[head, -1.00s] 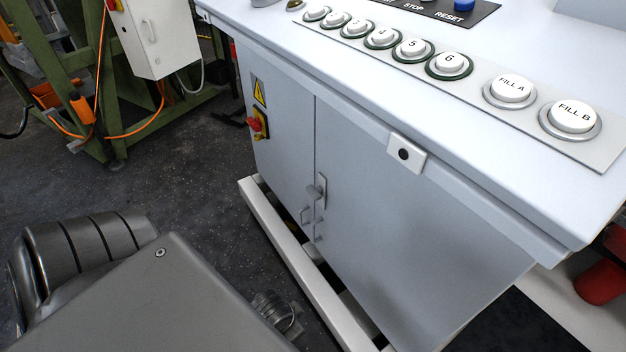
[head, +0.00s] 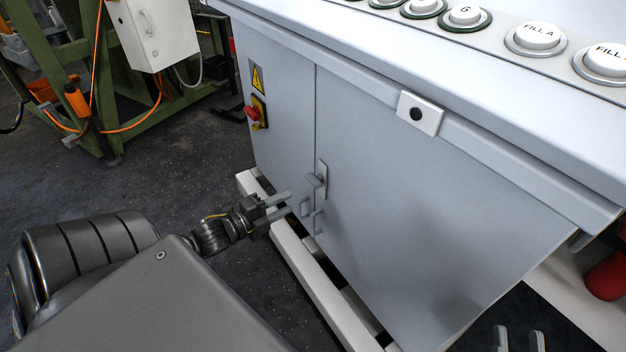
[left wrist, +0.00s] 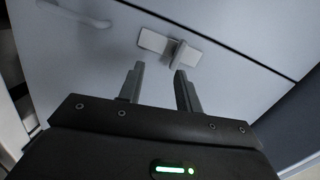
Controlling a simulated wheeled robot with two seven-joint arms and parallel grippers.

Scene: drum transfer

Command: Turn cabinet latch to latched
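The cabinet latch (head: 317,179) is a small grey handle on a pale plate, at the seam between the two grey cabinet doors. In the left wrist view the latch (left wrist: 178,52) lies just beyond the fingertips, its lever standing across the plate. My left gripper (head: 288,204) is open and empty, a little left of and below the latch in the head view; its open fingers also show in the left wrist view (left wrist: 159,75). Two grey finger-like tips, my right gripper (head: 518,338), show apart at the bottom right edge of the head view, far from the latch.
A red and yellow switch (head: 254,112) is on the left door. A white base rail (head: 300,262) runs along the cabinet's foot. The control desk (head: 480,70) overhangs the doors.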

